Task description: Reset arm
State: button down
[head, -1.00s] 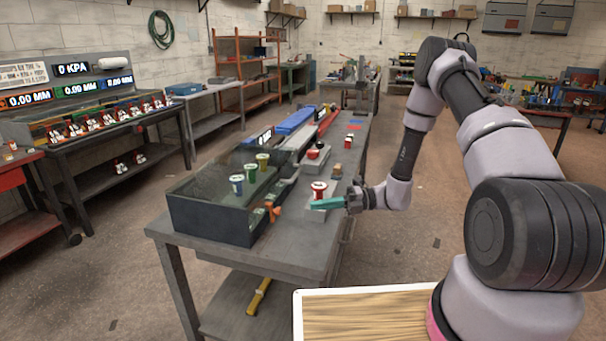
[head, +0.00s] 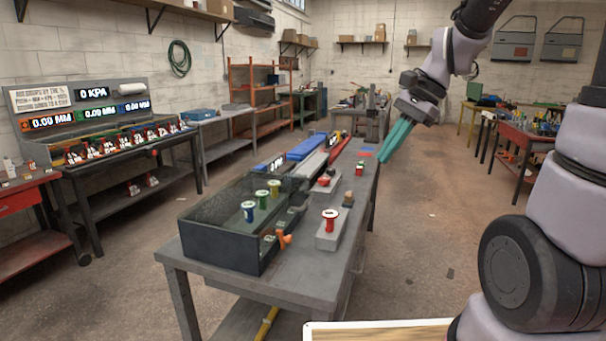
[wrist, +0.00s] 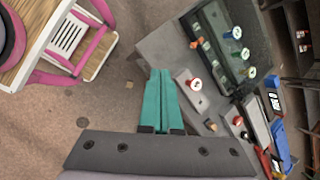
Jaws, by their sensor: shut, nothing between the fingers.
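My gripper (head: 384,158) has two teal fingers, pressed together and empty. In the head view it hangs in the air by the right edge of the grey bench (head: 215,247), pointing down and left. In the wrist view the shut fingers (wrist: 161,75) point toward the bench's edge, and floor shows left of them. A red spool (head: 329,221) with a white top stands upright on a small grey block on the bench, apart from my gripper. It also shows in the wrist view (wrist: 194,84), right of the fingers.
A dark open-topped case (head: 215,235) holds blue, green and yellow spools at the bench's near end. Red buttons, a small brown piece (head: 348,198) and a blue bar (head: 306,148) lie farther along. Free floor (head: 440,230) lies right of the bench.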

jog(key=s+d+r+n+t+h, duration=0.3)
jog(key=s+d+r+n+t, duration=0.3)
jog(key=s+d+r+n, duration=0.1)
jog(key=shift+s+r+t+h, duration=0.35)
jog(key=shift+s+r, duration=0.25)
jog(key=shift+r, duration=0.45)
